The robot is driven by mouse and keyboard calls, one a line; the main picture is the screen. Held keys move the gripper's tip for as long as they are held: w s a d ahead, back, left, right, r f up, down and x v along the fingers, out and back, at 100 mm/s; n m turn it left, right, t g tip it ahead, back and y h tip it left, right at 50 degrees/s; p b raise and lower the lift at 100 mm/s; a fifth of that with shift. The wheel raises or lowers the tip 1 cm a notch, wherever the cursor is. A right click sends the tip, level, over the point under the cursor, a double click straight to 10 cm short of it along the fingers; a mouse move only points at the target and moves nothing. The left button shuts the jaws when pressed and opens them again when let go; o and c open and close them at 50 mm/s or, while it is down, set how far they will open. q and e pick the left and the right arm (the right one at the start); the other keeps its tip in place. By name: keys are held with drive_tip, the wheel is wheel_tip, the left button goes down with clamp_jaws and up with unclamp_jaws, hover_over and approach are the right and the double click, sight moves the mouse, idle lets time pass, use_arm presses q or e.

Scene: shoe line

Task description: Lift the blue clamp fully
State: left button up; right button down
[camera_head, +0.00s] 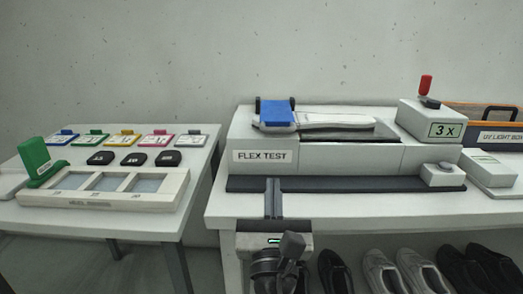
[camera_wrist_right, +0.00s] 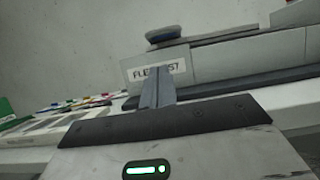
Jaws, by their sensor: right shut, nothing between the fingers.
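The blue clamp (camera_head: 275,113) sits at the left end of the grey FLEX TEST machine (camera_head: 370,158), between two dark posts, at the left end of a pale shoe or sole (camera_head: 335,120). In the right wrist view the clamp (camera_wrist_right: 166,33) shows as a dark blue piece above the FLEX TEST label. My right gripper (camera_head: 273,186) is in front of the machine, below and apart from the clamp. Its fingers are together and empty, and they also show in the wrist view (camera_wrist_right: 157,82). My left gripper is not in view.
A box marked 3 x (camera_head: 430,122) with a red-knobbed lever (camera_head: 426,86) stands on the machine's right. A side table at left holds a framed tray (camera_head: 175,190), a green stamp-like block (camera_head: 36,160) and small cards. Shoes (camera_head: 381,272) stand below the bench.

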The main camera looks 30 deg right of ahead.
drive_tip(key=p+x, duration=0.1)
drive_tip(key=x, duration=0.7)
drive_tip(key=shift+w+d+r, duration=0.1)
drive_tip(key=shift+d+r, duration=0.15)
drive_tip(key=shift+r, duration=0.05)
drive_tip(key=shift+w+d+r+p, duration=0.15)
drive_tip(key=shift+w+p, duration=0.1)
drive_tip(key=shift+p, duration=0.05)
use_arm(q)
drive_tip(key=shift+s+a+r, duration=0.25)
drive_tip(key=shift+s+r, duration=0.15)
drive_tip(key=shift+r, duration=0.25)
use_arm(e)
drive_tip(key=shift+w+d, duration=0.1)
